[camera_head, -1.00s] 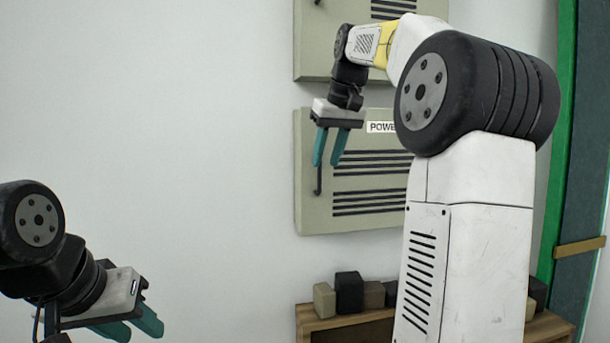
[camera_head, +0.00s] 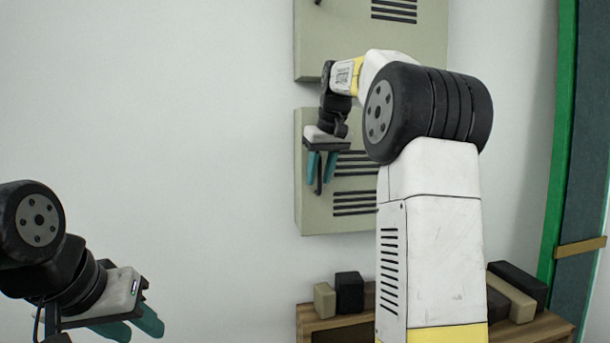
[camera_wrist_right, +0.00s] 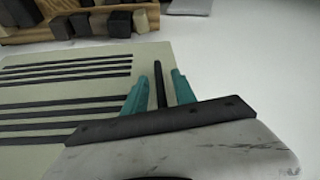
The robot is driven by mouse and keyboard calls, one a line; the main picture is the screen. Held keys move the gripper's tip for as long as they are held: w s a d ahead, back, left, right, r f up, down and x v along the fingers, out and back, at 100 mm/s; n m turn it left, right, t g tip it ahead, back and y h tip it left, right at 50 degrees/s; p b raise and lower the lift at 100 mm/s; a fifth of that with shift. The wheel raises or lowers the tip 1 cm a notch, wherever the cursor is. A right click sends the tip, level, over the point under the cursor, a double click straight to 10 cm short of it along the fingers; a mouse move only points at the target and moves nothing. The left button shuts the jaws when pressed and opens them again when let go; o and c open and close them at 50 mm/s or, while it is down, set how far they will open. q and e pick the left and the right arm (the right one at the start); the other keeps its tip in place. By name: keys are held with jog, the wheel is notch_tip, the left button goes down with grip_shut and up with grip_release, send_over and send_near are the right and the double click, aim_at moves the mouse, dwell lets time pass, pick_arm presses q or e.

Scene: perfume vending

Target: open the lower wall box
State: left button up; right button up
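The lower wall box (camera_head: 345,217) is a beige-grey panel with dark slits on the white wall, and its door looks shut. It also shows in the right wrist view (camera_wrist_right: 146,60). Its dark upright bar handle (camera_head: 319,187) is near the left edge. My right gripper (camera_head: 320,182) is at the handle, with the teal fingers on either side. In the right wrist view the handle (camera_wrist_right: 160,84) stands between the fingers with gaps on both sides. My right arm covers the box's right part and label. My left gripper (camera_head: 146,334) is open and empty at lower left.
An upper wall box (camera_head: 345,50) hangs above. A wooden shelf (camera_head: 335,323) with several dark and beige blocks (camera_head: 349,292) stands below the lower box. A green-edged frame (camera_head: 556,180) is at the right. The wall left of the boxes is clear.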

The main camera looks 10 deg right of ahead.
grip_shut()
dwell(1.4)
